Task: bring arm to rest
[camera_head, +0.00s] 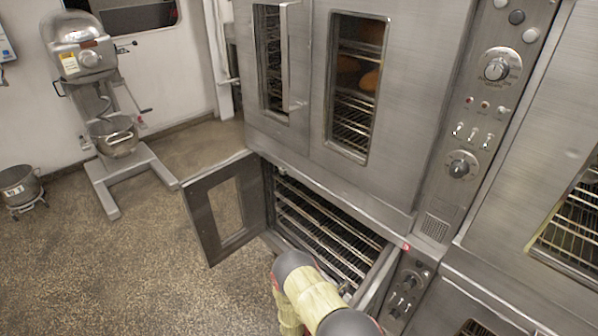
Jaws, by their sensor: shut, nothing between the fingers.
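My arm (308,296) rises from the bottom edge, with pale yellow covered links and dark grey joints. It is bent in front of the lower oven. My gripper cannot be made out; it is hidden behind the arm or outside the picture. The lower oven (320,228) stands open, with several wire racks inside and no food seen on them. Its left door (196,226) is swung wide out over the floor. Its right door (376,284) is also open, close to the right of my arm.
The upper oven (398,100) is shut, with brown loaves behind its right window. Control panels (478,120) run down its right side. More ovens stand at the right. A mixer (110,130) and a steel bowl (19,186) stand at the left. The speckled floor (120,270) is clear at the lower left.

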